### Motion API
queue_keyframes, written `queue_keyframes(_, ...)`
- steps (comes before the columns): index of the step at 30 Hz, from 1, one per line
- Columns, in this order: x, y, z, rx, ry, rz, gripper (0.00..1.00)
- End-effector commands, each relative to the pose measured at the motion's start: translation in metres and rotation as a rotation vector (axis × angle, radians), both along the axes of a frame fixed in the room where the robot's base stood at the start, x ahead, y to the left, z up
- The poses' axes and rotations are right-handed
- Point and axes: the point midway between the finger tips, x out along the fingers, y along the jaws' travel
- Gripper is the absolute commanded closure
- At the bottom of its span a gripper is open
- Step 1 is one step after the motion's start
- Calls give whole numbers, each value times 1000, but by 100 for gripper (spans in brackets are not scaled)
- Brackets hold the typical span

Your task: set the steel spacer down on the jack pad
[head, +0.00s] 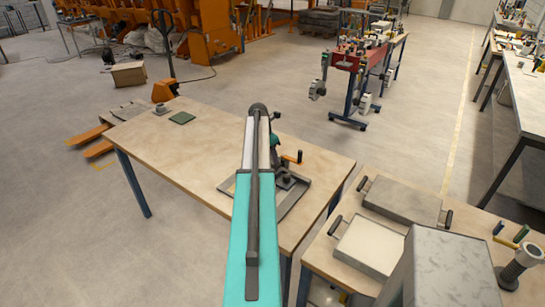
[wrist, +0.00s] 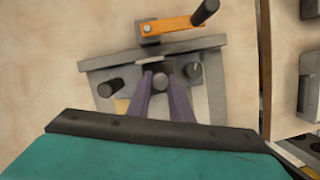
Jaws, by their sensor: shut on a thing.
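In the wrist view my gripper (wrist: 162,77) has its two purple fingers closed around a small round grey piece, the steel spacer (wrist: 162,82). The spacer is over a grey metal frame (wrist: 105,68) with dark knobs at its left and right. I cannot make out the jack pad; the gripper and spacer may cover it. In the head view my arm hides the gripper, and the grey frame (head: 293,201) shows partly beside it on the wooden table. I cannot tell whether the spacer touches anything below.
An orange crank (wrist: 170,27) with a black handle stands at the frame's far edge. A green square (head: 182,118) and a grey part (head: 160,106) lie at the table's far left. A second table (head: 322,254) with handled plates stands close at the right. The table's left half is mostly clear.

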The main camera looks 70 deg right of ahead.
Motion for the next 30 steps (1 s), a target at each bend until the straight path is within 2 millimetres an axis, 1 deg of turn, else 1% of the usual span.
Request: queue_keyframes(30,1,0,-6,0,0,1,100)
